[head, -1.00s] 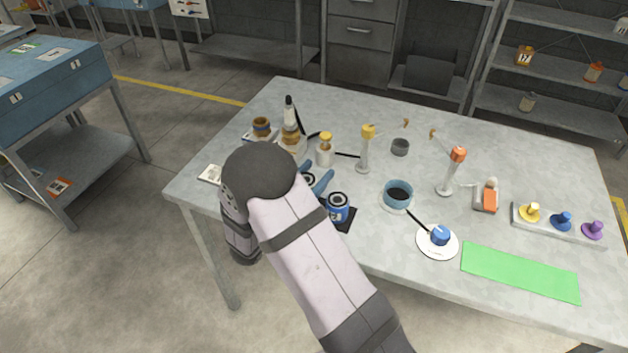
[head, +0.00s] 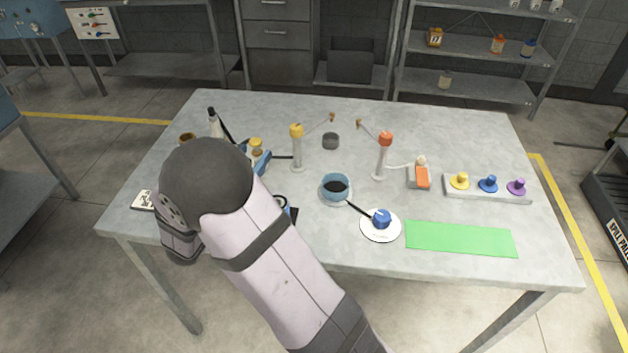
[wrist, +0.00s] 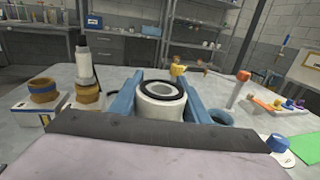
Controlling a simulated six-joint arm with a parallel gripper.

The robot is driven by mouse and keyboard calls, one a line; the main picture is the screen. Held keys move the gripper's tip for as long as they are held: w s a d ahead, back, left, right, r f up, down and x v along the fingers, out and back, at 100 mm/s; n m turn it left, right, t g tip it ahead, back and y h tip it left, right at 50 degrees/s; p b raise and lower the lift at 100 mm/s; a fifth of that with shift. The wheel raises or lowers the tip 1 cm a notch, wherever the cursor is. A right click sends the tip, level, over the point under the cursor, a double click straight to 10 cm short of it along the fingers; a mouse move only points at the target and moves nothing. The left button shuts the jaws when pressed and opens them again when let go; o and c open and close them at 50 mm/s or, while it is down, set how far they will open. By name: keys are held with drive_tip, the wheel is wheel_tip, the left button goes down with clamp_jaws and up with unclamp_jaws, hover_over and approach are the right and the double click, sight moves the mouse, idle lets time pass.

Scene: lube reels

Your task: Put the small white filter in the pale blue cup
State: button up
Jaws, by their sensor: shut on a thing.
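My gripper (wrist: 160,103) is shut on the small white filter (wrist: 158,106), a short white cylinder with a black ring on top. The filter sits between two blue fingers in the wrist view. In the head view my arm hides the filter, and only part of a blue finger (head: 262,163) shows. The pale blue cup (head: 335,194) stands on a saucer near the middle of the table, right of my gripper. It has a dark inside. It also shows in the wrist view (wrist: 222,117), beyond the right finger.
A yellow-topped post (head: 297,152) and an orange-topped post (head: 383,160) stand behind the cup. A white plate (head: 368,232) with a blue object lies at its front right. A green mat (head: 460,239) lies further right. A brown-ringed jar (wrist: 87,97) stands left of my gripper.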

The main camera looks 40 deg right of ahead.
drive_tip(key=s+d+r+m+g+h+p, duration=0.1)
drive_tip(key=s+d+m+g, duration=0.1)
drive_tip(key=s+d, duration=0.45)
drive_tip(key=s+d+r+m+g+h+p, duration=0.1)
drive_tip(key=s+d+g, duration=0.2)
drive_tip(key=d, duration=0.7)
drive_tip(key=s+d+r+m+g+h+p, duration=0.15)
drive_tip(key=s+d, duration=0.25)
drive_tip(key=d, duration=0.4)
drive_tip(key=n+t+y, duration=0.3)
drive_tip(key=n+t, duration=0.1)
drive_tip(key=t, duration=0.2)
hover_over(340, 182)
drive_tip(key=f, duration=0.2)
drive_tip(key=shift+w+d+f+b, duration=0.1)
drive_tip(key=shift+f, duration=1.55)
drive_tip(key=shift+w+d+f+b, duration=0.1)
drive_tip(key=shift+d+f+b, duration=0.05)
drive_tip(key=shift+f, duration=1.45)
drive_tip(key=shift+w+d+f+b, duration=0.1)
drive_tip(key=shift+f, duration=1.55)
drive_tip(key=shift+f, duration=0.1)
drive_tip(key=shift+f, duration=0.15)
drive_tip(key=o, duration=1.2)
drive_tip(key=shift+c, duration=0.2)
